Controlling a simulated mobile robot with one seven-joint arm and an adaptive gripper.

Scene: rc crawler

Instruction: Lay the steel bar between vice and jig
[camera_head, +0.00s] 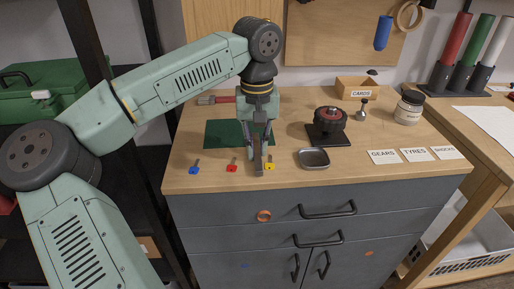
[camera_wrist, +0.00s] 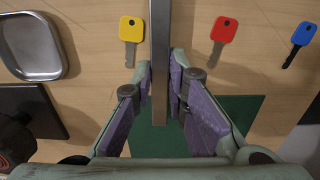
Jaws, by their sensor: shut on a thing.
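My gripper (camera_head: 258,142) points down over the front edge of a green mat (camera_head: 222,131), shut on a grey steel bar (camera_head: 257,165). In the wrist view my gripper (camera_wrist: 162,85) has the bar (camera_wrist: 160,40) between its purple-padded fingers; the bar runs off the top edge. Whether the bar touches the table is unclear. A black square base with a round dark-and-red piece (camera_head: 328,121) stands to the right; I cannot tell whether it is the vice or the jig. I cannot pick out the other one with certainty.
Blue (camera_head: 195,167), red (camera_head: 232,164) and yellow (camera_head: 270,162) keys lie near the front edge, close to the bar. A metal tray (camera_head: 313,158) is right of them. Label cards (camera_head: 416,155), a jar (camera_head: 408,108) and a CARDS box (camera_head: 358,88) stand further right.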

